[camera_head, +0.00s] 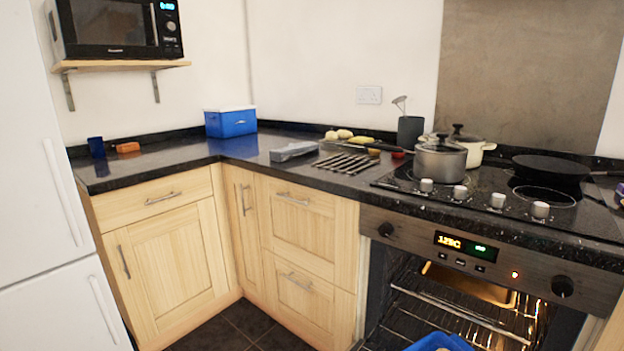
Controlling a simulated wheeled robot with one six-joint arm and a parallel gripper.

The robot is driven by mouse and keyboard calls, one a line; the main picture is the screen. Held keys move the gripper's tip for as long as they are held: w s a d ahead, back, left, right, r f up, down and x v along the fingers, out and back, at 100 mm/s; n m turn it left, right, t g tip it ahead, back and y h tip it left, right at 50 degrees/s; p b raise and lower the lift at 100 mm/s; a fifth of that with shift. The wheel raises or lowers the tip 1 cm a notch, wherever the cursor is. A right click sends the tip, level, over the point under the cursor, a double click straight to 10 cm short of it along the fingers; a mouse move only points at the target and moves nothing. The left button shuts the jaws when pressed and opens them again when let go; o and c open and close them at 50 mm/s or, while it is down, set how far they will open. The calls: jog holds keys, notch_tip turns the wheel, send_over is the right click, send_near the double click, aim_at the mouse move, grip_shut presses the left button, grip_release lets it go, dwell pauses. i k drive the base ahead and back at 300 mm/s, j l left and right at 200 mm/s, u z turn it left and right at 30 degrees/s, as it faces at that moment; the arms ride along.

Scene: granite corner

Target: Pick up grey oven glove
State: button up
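A folded grey item (294,151), which looks like the grey oven glove, lies on the dark granite counter (240,170) near its inner corner. It sits just left of a dark slatted rack (346,162) and in front of the wall. Nothing rests on it that I can see.
A blue box (231,122) stands behind left, with a blue cup (96,147) and orange item (128,147) further left. Pots (440,160) and a pan (551,167) stand on the hob. The oven below is open and lit. A blue object (438,342) shows at the bottom edge.

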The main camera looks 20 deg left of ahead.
aim_at(276, 155)
jog(key=i+j, duration=0.1)
jog(key=j, duration=0.55)
jog(key=i+j, duration=0.1)
jog(key=j, duration=0.5)
jog(key=i+j, duration=0.1)
jog(key=j, duration=0.55)
jog(key=i+j, duration=0.55)
jog(key=i+j+z, duration=0.1)
jog(key=i+j, duration=0.4)
jog(key=j, duration=0.25)
jog(key=i+j, duration=0.2)
jog(key=i, duration=0.35)
